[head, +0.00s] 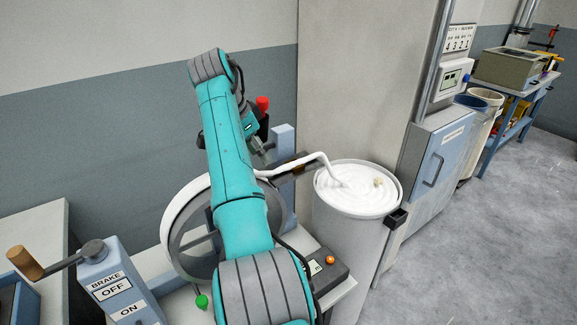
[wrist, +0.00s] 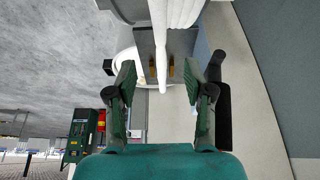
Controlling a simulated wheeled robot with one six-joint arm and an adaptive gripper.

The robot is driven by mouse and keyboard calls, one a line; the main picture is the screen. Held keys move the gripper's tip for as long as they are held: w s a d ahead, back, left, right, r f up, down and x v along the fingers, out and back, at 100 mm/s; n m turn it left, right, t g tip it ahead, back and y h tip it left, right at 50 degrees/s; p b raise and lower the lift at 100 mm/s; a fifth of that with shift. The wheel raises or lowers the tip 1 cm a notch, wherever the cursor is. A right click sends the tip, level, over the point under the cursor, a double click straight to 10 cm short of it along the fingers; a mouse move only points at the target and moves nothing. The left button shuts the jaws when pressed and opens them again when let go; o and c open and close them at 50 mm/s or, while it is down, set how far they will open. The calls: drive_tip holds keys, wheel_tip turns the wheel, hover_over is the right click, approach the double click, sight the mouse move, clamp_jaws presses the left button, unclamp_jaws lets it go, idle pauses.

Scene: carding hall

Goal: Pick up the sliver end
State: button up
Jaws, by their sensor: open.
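A white sliver (head: 305,159) runs from the coiled sliver in the can over a dark guide to beside the wheel in the head view. In the wrist view the sliver's end (wrist: 160,60) is a thin white strand coming down from the top, between my fingers. My gripper (wrist: 162,82) is open, with one green finger on each side of the strand. I see no finger touching it. In the head view my arm hides most of the gripper and the sliver's near end.
The grey can (head: 340,240) of coiled sliver stands right of the wheel (head: 178,222). A brake box (head: 120,285) with a crank is at front left. A blue cabinet (head: 440,165) and bins stand right; the grey floor (head: 480,250) there is clear.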

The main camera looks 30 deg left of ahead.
sight(271, 171)
drive_tip(key=shift+x, duration=3.55)
drive_tip(key=shift+w+r, duration=0.1)
drive_tip(key=shift+w, duration=0.1)
clamp_jaws()
